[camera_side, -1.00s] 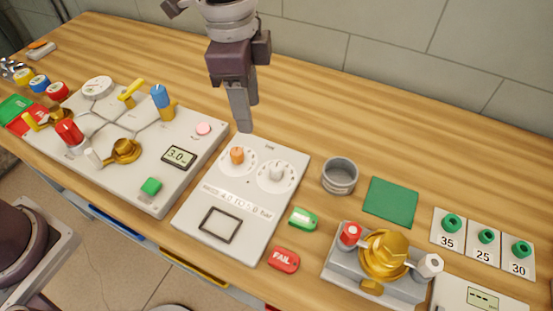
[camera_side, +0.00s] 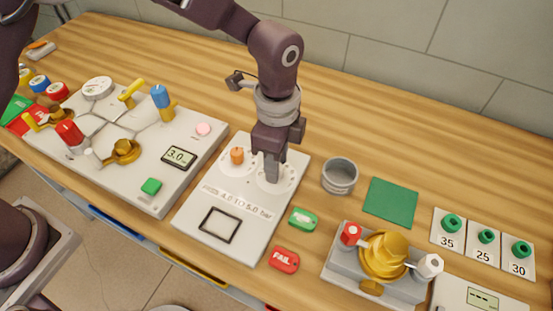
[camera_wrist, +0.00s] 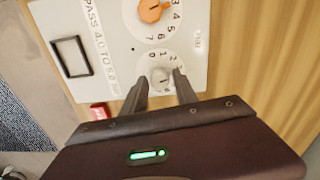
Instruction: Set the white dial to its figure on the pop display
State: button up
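The white dial (camera_wrist: 160,76) has a numbered scale and sits on the pale panel beside the orange dial (camera_side: 237,155). In the side view my gripper (camera_side: 271,178) is low over the white dial and hides its knob. In the wrist view my gripper (camera_wrist: 160,80) is open, one finger either side of the knob; I cannot tell if they touch it. No label tells me which is the pop display.
The panel (camera_side: 225,248) also bears "PASS 4.0 TO 5.0 bar" and a black frame. Green (camera_side: 303,219) and red FAIL (camera_side: 284,260) tags lie right of it, with a grey cup (camera_side: 339,176) and a brass valve block (camera_side: 383,258) beyond. The table behind is clear.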

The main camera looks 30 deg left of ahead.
grip_shut()
jog(key=shift+n, duration=0.4)
jog(key=n, duration=0.6)
jog(key=shift+n, duration=0.4)
jog(key=n, duration=1)
jog(key=shift+n, duration=0.3)
